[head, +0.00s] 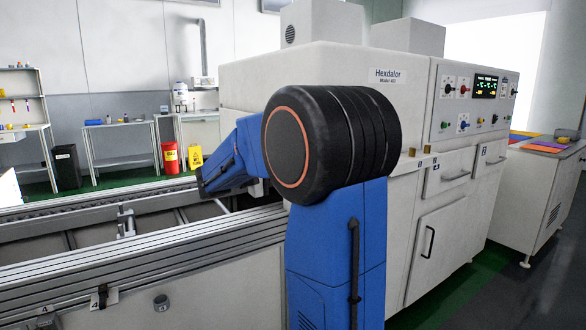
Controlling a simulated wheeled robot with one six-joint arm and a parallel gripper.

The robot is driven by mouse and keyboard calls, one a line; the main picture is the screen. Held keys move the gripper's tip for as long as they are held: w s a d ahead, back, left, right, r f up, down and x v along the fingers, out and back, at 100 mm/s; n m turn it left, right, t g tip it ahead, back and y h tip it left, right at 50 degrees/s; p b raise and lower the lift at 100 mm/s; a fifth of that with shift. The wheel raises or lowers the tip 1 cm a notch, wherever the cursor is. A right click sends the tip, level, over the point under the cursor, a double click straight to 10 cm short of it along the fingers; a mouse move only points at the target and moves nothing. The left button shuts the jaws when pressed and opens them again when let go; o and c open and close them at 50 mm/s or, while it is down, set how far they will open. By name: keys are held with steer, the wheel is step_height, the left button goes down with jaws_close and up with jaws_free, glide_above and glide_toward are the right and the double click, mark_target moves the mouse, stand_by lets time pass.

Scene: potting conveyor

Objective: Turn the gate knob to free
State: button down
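No knob in view can be made out as the gate knob. The white Hexdalor machine (345,62) has a control panel (476,104) on its right face with several small coloured knobs or buttons; their labels are too small to read. My gripper does not show.
The conveyor (150,255) with metal rails runs from the left to the machine. A small upright fixture (125,222) stands on it. A side counter (535,190) stands at right, with green floor between.

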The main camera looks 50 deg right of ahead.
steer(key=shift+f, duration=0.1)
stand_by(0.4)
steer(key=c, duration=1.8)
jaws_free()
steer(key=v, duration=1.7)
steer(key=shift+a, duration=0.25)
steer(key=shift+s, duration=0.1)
